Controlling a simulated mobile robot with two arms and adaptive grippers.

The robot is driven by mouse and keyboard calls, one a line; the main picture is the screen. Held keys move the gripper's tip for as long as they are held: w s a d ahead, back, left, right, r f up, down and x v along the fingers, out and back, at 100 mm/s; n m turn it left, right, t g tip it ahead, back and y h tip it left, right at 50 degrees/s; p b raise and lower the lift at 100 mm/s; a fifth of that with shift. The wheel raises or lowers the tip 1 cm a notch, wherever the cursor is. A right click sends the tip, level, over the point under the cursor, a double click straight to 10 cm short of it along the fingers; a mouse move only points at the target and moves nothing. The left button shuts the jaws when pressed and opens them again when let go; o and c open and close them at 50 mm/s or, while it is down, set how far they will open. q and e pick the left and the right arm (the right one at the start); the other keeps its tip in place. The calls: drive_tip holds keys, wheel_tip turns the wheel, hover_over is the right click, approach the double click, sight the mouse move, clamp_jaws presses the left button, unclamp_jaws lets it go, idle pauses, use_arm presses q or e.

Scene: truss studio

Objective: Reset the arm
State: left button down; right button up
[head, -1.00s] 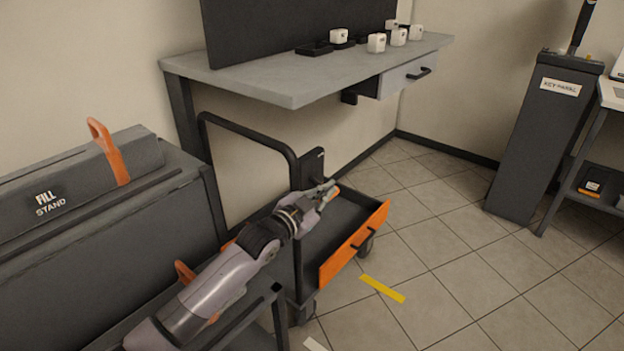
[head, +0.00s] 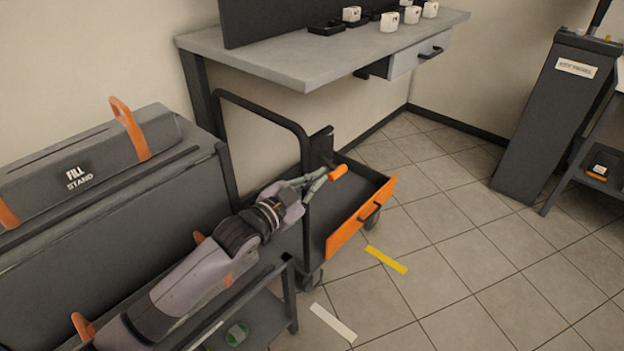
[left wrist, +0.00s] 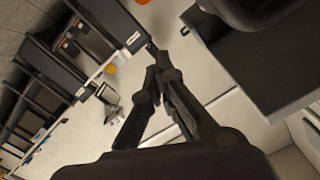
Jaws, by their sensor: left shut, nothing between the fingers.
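My left arm comes in from the lower left in the head view. My left gripper (head: 318,180) is shut and empty, and its fingers point right over the dark cart (head: 352,205). An orange grip (head: 338,172) shows just beyond the fingertips in the picture; I cannot tell whether they touch it. In the left wrist view the two dark fingers (left wrist: 157,72) meet at their tips with nothing between them. My right gripper is in neither view.
A dark fill stand (head: 90,170) is at left. A grey bench (head: 300,65) holds several white cups and has a drawer. The cart's orange front (head: 345,240) faces open tiled floor. A dark key panel (head: 550,120) stands at right.

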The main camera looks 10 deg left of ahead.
use_arm(q)
drive_tip(key=shift+s+a, duration=0.35)
drive_tip(key=shift+s, duration=0.2)
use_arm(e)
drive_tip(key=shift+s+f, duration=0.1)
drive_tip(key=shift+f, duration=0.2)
